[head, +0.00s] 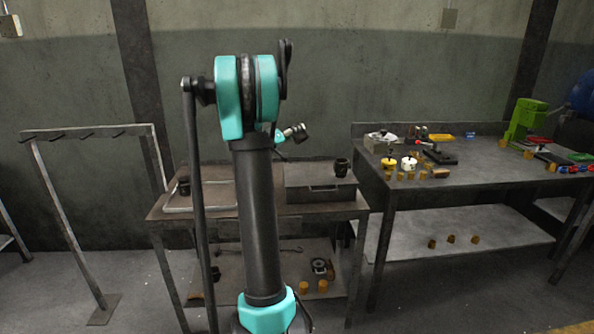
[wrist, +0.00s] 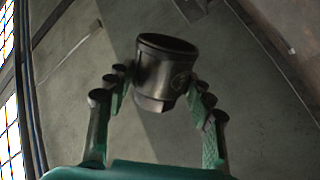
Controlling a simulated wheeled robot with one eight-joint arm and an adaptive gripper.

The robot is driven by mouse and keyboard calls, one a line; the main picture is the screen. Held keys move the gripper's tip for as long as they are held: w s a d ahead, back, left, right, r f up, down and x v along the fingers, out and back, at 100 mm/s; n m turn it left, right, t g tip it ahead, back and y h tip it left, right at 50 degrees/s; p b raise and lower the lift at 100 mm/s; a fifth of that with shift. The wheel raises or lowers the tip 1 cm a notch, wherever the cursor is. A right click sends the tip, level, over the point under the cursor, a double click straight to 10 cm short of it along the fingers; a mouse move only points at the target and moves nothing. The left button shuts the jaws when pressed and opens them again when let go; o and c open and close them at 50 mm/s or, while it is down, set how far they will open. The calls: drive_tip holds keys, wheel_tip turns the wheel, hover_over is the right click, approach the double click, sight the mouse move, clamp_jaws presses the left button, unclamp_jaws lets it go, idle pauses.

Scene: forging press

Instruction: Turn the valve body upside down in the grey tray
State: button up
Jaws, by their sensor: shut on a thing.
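In the wrist view, my gripper (wrist: 162,84) is shut on a dark metal cylindrical part (wrist: 165,62), which looks like the valve body. Its wide round rim points to the top of the picture, and its narrower faceted end points towards my palm. The fingers press on it from both sides. The grey tray (head: 177,209) lies on that table's left side, partly hidden by my arm. A small dark part (head: 184,187) stands at its left end.
A grey box (head: 312,180) on the left table's right side carries a dark round part (head: 342,167). The right table (head: 465,172) holds several small parts and a green machine (head: 522,122). An empty rack (head: 95,130) stands at the left.

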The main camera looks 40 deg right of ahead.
drive_tip(key=m, duration=0.4)
drive_tip(key=shift+m, duration=0.4)
drive_tip(key=m, duration=0.3)
drive_tip(key=shift+m, duration=0.4)
